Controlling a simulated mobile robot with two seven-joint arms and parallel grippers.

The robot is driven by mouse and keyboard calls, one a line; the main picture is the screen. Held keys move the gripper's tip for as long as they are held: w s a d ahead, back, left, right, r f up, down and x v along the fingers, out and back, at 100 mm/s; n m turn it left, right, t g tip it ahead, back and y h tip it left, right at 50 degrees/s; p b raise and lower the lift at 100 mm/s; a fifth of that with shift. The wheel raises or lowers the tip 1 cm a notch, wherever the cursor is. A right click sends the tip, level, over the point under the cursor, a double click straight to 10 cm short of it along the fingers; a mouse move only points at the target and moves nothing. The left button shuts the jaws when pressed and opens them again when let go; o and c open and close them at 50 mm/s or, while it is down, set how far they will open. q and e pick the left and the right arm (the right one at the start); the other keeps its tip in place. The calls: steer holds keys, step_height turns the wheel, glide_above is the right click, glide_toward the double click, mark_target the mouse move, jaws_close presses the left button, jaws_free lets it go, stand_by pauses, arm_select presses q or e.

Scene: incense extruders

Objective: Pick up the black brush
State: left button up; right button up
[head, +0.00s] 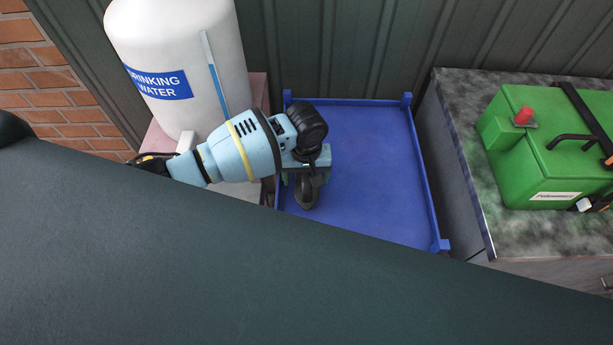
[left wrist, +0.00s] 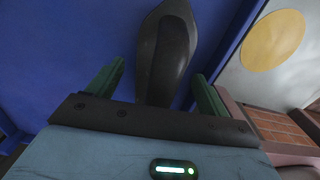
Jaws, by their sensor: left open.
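The black brush (head: 306,194) is at the left side of a blue tray (head: 385,165) in the head view. In the left wrist view, the dark, rounded brush (left wrist: 166,50) extends up between the green fingers against the blue surface. My left gripper (head: 308,177) reaches over the tray from the left and points down at the brush. Its jaws (left wrist: 158,72) are open, one finger on each side of the brush, with visible gaps. The wrist housing hides the brush's near end. My right gripper is in neither view.
A white drinking water tank (head: 185,50) stands left of the tray, close to my left arm. A grey counter (head: 462,150) with a green container (head: 548,160) is at the right. The tray's right part is clear. A large dark surface hides the lower head view.

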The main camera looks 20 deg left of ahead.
arm_select(q)
steer(key=shift+c, duration=0.2)
steer(key=c, duration=1.1)
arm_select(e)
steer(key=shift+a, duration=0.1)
arm_select(q)
steer(key=shift+r, duration=0.15)
